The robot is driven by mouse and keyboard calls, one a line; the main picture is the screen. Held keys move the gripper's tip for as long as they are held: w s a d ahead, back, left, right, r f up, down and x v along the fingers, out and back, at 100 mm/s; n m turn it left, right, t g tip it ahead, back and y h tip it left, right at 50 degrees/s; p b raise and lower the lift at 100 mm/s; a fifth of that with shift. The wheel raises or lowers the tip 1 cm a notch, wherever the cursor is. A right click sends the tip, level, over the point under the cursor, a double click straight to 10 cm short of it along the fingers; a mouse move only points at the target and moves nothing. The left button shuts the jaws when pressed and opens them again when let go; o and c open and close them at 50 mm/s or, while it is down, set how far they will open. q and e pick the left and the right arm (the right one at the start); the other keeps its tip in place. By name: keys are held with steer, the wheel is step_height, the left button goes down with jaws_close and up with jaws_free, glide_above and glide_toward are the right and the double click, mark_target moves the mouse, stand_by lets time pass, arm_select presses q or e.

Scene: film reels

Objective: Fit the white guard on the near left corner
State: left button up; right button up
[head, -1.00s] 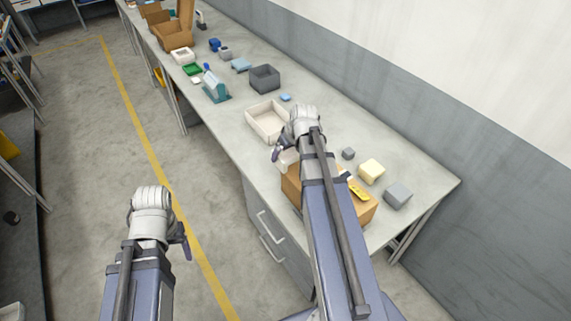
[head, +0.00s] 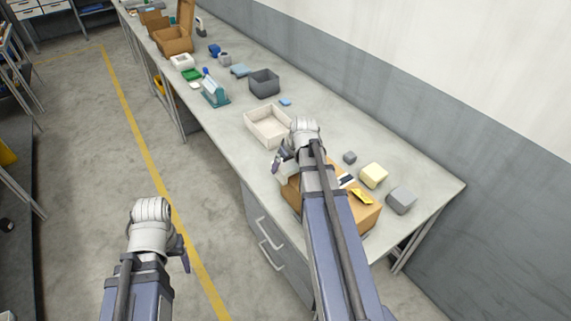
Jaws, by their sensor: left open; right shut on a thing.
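A brown box (head: 368,216) stands at the near end of the long bench, largely behind my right arm. My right gripper (head: 279,164) is over its left part, shut on a small white piece (head: 290,168), which I take to be the white guard. The piece is at the box's upper left edge; I cannot tell whether it touches the box. The box's near left corner is hidden by my arm. My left gripper (head: 184,256) is open and empty over the floor, left of the bench.
On the bench (head: 325,105), a cream tray (head: 252,128) lies beyond the box. A dark grey bin (head: 264,83) and a teal tape dispenser (head: 215,95) stand further back.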

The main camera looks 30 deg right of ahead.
steer(key=shift+f, duration=0.2)
steer(key=o, duration=1)
steer(key=shift+r, duration=0.1)
steer(key=shift+r+p, duration=0.7)
steer(key=shift+r, duration=0.05)
steer(key=p+v, duration=1)
steer(key=v, duration=0.1)
steer(key=shift+s+r+p, duration=0.15)
steer(key=shift+r+p, duration=0.15)
steer(key=shift+p, duration=0.05)
